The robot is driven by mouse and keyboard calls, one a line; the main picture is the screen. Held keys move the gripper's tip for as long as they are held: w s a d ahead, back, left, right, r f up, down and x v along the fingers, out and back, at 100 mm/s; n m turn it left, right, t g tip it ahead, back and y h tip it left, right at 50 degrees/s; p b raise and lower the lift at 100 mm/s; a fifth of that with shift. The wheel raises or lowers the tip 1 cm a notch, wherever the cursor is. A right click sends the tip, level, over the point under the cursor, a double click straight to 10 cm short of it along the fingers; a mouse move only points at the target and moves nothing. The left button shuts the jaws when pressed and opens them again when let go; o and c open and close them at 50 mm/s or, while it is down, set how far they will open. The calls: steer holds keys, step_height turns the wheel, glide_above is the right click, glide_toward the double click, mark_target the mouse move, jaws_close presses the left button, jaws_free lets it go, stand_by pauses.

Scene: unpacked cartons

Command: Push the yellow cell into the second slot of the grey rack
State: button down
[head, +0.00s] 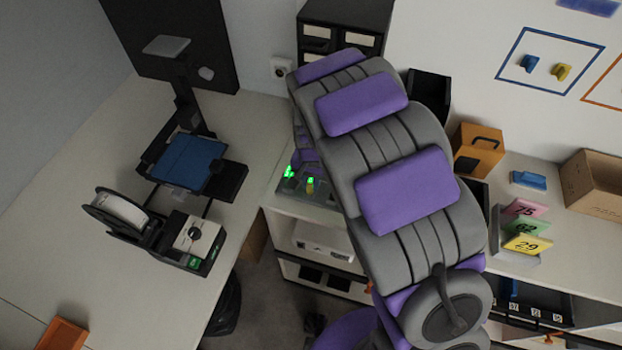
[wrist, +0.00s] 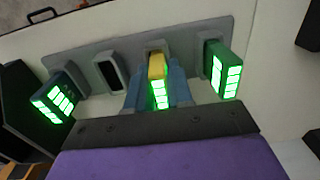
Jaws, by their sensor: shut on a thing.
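The grey rack (wrist: 190,38) runs across the top of the wrist view. The yellow cell (wrist: 156,66) has lit green bars on its near end and stands at the rack's third position from the left, second from the right. How deep it sits there I cannot tell. My gripper (wrist: 157,88) has blue fingers shut on the yellow cell, one on each side. In the head view the rack (head: 322,193) shows left of my arm, with green lights on it; my arm hides my gripper there.
In the wrist view, dark green cells stand at the rack's left (wrist: 60,98) and right (wrist: 221,66). An empty dark slot (wrist: 110,71) lies between the left one and the yellow cell. In the head view an orange box (head: 478,151) stands on the shelf right of my arm.

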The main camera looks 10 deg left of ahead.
steer(key=c, duration=0.9)
jaws_free()
steer(key=r+p, duration=0.1)
steer(key=r, duration=0.4)
steer(key=r+p, duration=0.1)
steer(key=r, duration=0.5)
steer(key=r+p, duration=0.1)
steer(key=r, duration=0.5)
steer(key=shift+d+r, duration=0.1)
steer(key=shift+d, duration=0.15)
steer(key=s+d+r, duration=0.3)
steer(key=s+d, duration=0.3)
steer(key=d, duration=0.1)
steer(key=s+d+r, duration=0.2)
steer(key=s+d, duration=0.3)
steer(key=d, duration=0.3)
steer(key=shift+n+g, duration=0.8)
steer(key=shift+g, duration=0.1)
steer(key=s+d, duration=0.2)
steer(key=s, duration=0.4)
steer(key=s+d, duration=0.2)
steer(key=s, duration=0.3)
steer(key=s+d, duration=0.2)
steer(key=s, duration=0.4)
steer(key=shift+s+d+f, duration=0.2)
steer(key=shift+s+d, duration=0.15)
